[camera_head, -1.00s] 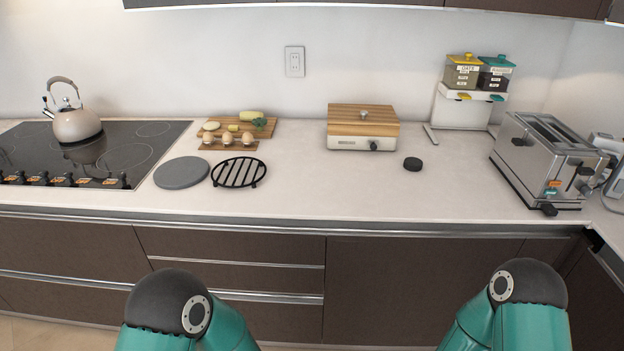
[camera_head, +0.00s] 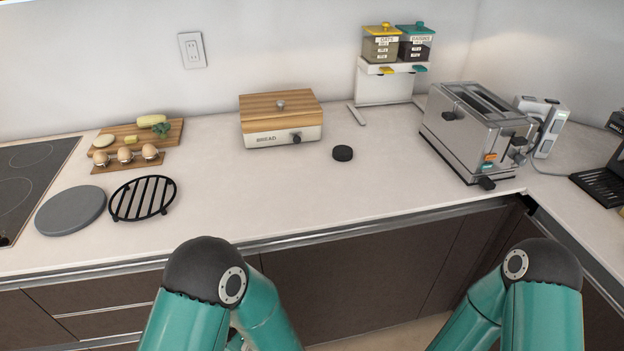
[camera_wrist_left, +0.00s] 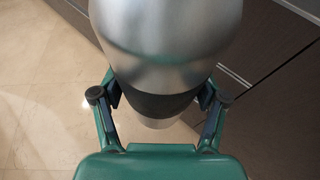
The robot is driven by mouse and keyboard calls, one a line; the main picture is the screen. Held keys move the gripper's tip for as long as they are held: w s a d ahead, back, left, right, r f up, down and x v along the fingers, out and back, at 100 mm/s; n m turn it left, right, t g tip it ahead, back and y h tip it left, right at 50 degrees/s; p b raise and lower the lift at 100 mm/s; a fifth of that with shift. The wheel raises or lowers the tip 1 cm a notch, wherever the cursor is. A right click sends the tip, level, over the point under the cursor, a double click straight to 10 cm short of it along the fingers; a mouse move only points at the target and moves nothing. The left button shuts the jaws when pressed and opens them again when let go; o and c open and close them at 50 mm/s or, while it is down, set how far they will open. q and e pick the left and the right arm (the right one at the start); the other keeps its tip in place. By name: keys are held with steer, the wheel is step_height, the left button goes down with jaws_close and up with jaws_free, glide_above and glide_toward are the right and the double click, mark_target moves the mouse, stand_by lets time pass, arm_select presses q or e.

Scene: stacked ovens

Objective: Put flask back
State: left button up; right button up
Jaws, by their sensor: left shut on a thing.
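In the left wrist view a silvery metal flask (camera_wrist_left: 165,30) with a dark band (camera_wrist_left: 157,104) fills the upper middle. My left gripper (camera_wrist_left: 160,98) is shut on it, with a finger on each side at the dark band. The floor and brown cabinet fronts show behind the flask, so it is held out in front of the cabinets. The flask and both grippers are out of sight in the head view, where only my two green arms show at the bottom.
The counter holds a bread box (camera_head: 281,120), a black round puck (camera_head: 342,153), a toaster (camera_head: 478,130), a dispenser stand (camera_head: 388,86), a black trivet (camera_head: 142,198), a grey disc (camera_head: 71,211) and egg boards (camera_head: 128,160). Counter (camera_head: 300,195) in front of the bread box is clear.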

arm_select(q)
steer(key=shift+d, duration=0.3)
